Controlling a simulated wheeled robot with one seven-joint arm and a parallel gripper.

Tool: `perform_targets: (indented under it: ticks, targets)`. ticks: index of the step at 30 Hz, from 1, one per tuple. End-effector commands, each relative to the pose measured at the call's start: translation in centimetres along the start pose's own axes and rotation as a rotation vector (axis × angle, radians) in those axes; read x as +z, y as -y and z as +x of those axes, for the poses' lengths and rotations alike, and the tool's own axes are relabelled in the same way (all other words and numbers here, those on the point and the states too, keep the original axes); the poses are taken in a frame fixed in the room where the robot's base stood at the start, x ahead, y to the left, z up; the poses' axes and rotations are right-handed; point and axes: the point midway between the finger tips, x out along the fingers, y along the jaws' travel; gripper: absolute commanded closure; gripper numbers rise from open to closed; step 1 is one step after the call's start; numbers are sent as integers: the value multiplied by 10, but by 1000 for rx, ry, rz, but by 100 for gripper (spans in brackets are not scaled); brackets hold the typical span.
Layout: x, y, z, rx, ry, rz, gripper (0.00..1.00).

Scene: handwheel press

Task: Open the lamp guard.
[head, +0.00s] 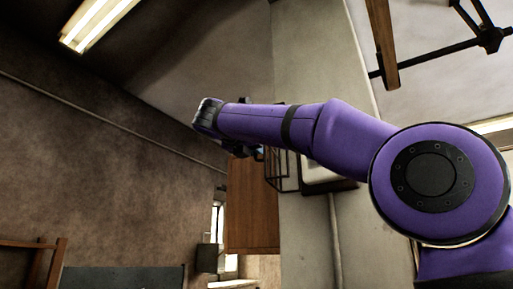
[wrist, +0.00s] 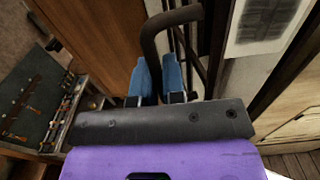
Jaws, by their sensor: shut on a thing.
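The lamp guard (head: 283,172) is a dark frame of thin bars standing out from the pale wall in the head view, partly hidden by my arm. In the wrist view its dark bars (wrist: 187,45) run just right of my fingers. A thick black curved handle (wrist: 150,42) arches beside those bars and passes down between the fingers. My gripper (wrist: 157,80), with blue fingertips, is shut on this handle. In the head view my gripper (head: 257,152) is mostly hidden behind my purple arm, at the guard's upper left.
A brown wooden panel (head: 252,205) is left of the guard. A white box (head: 322,172) is on the wall at its right. The wrist view shows a bench with tools (wrist: 45,105) at the left and a pale panel (wrist: 268,22) at the upper right.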

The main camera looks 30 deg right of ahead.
Motion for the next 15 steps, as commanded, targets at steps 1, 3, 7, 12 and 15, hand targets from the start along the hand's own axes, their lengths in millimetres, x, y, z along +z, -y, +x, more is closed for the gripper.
perform_targets:
  ticks: [1,3,7,12,15]
  targets:
    - [0,-4,2,-21,2,0,100]
    - [0,-9,4,-57,3,0,100]
    - [0,-19,10,-127,5,0,100]
    - [0,-31,19,-196,6,2,100]
    - [0,-37,24,-200,5,2,100]
